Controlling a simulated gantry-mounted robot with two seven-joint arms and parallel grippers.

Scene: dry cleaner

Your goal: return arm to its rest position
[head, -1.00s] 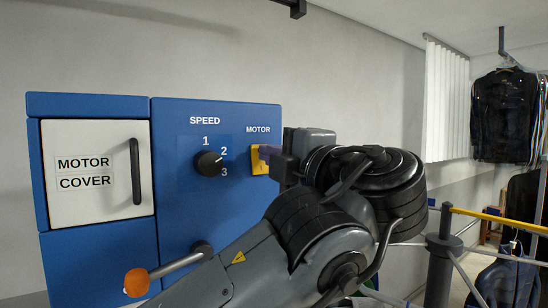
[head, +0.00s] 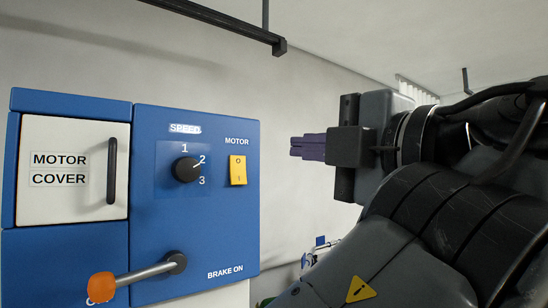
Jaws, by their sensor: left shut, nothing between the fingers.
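The cabinet carries a speed knob (head: 187,169) pointing toward 2, a white motor cover door (head: 70,205) that is closed, and a brake lever (head: 147,271) with an orange end. A dark rail (head: 215,22) runs overhead. Wall space between cabinet and arm is clear.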

